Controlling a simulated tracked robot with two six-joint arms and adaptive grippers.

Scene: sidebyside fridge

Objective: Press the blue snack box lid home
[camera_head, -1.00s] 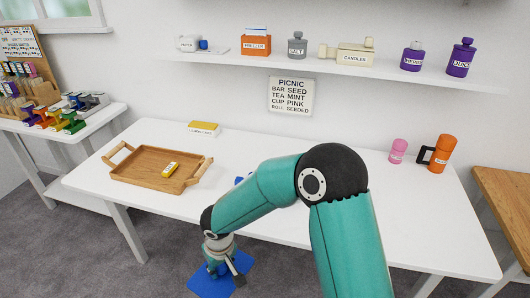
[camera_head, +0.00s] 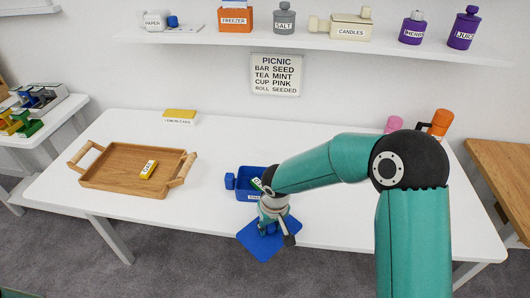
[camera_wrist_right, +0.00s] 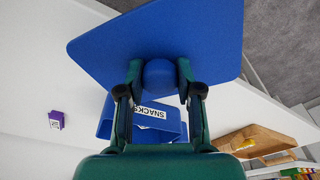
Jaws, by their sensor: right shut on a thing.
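The blue snack box (camera_head: 246,192) stands open on the white table, near its front edge, partly hidden behind my right arm. Something green with a label (camera_head: 257,184) shows inside it. In the right wrist view the box (camera_wrist_right: 173,127) bears a "SNACKS" label. My right gripper (camera_head: 270,225) is shut on the round knob (camera_wrist_right: 160,78) of the flat blue lid (camera_head: 258,246). The lid is apart from the box, at its front side by the table edge. It fills the top of the right wrist view (camera_wrist_right: 165,32). My left gripper is not in view.
A wooden tray (camera_head: 107,186) with a small yellow pack (camera_head: 148,169) stands left on the table (camera_head: 335,225). A yellow-topped box (camera_head: 179,117) is at the back. Pink (camera_head: 393,124) and orange (camera_head: 440,122) items stand back right. The table between tray and box is clear.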

